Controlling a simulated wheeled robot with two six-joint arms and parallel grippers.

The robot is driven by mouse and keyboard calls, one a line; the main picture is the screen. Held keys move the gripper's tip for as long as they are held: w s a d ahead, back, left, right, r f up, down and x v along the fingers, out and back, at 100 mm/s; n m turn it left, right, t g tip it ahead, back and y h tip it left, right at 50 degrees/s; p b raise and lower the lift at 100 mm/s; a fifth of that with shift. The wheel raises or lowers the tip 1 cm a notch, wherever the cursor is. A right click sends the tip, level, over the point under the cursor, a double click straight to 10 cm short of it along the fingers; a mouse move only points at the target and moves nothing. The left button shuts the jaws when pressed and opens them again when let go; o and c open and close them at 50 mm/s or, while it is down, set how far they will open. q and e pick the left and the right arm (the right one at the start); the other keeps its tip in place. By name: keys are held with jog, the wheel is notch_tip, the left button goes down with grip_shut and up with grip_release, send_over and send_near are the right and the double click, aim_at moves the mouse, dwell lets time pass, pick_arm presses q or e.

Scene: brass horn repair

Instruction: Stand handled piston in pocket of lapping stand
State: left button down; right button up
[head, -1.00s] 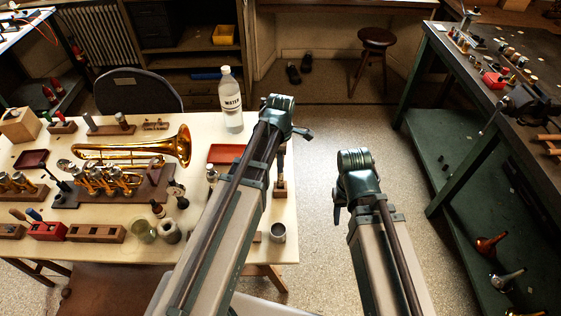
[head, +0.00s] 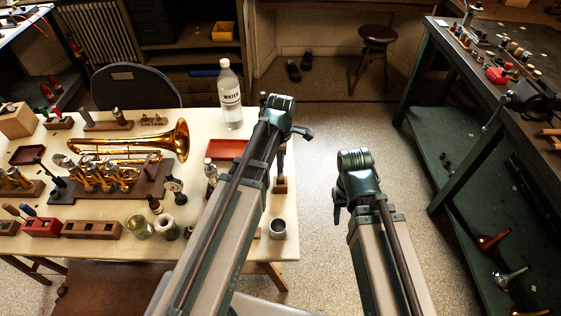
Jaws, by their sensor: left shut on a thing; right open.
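My two arms reach up the middle of the head view, and their upper joints hide what lies behind and below them. I see neither gripper's fingertips. A small wooden stand (head: 281,185) shows just right of my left arm, with a slim dark upright part above it; I cannot tell whether this is the lapping stand. A long wooden block with square pockets (head: 93,229) lies at the table's front left. I cannot pick out the handled piston for sure among the small parts.
The cream table (head: 120,254) holds a brass trumpet (head: 150,145), a water bottle (head: 231,97), a red tray (head: 229,149), a red block (head: 42,228), glass jars and a metal cup (head: 278,227). A green bench (head: 455,120) stands right. Floor between them is clear.

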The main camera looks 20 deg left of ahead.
pick_arm(q)
jog(key=shift+f+b, duration=0.55)
jog(key=shift+f, duration=0.1)
jog(key=c, duration=0.6)
grip_release()
jog(key=shift+o, duration=0.2)
jog(key=shift+r, duration=0.15)
notch_tip(320, 180, up, 14)
jog(key=p, duration=1.4)
jog(key=shift+f, duration=0.2)
jog(key=shift+s+d, duration=0.15)
jog(key=s+d+f+m+b, duration=0.1)
jog(key=s+d+m, duration=0.4)
jog(key=m, duration=0.7)
jog(key=s+d+f+m+y+b, duration=0.1)
jog(key=s+d+m, duration=0.4)
jog(key=s+m, duration=0.4)
jog(key=m, duration=0.3)
jog(key=shift+f+b, duration=0.25)
jog(key=shift+b, duration=0.1)
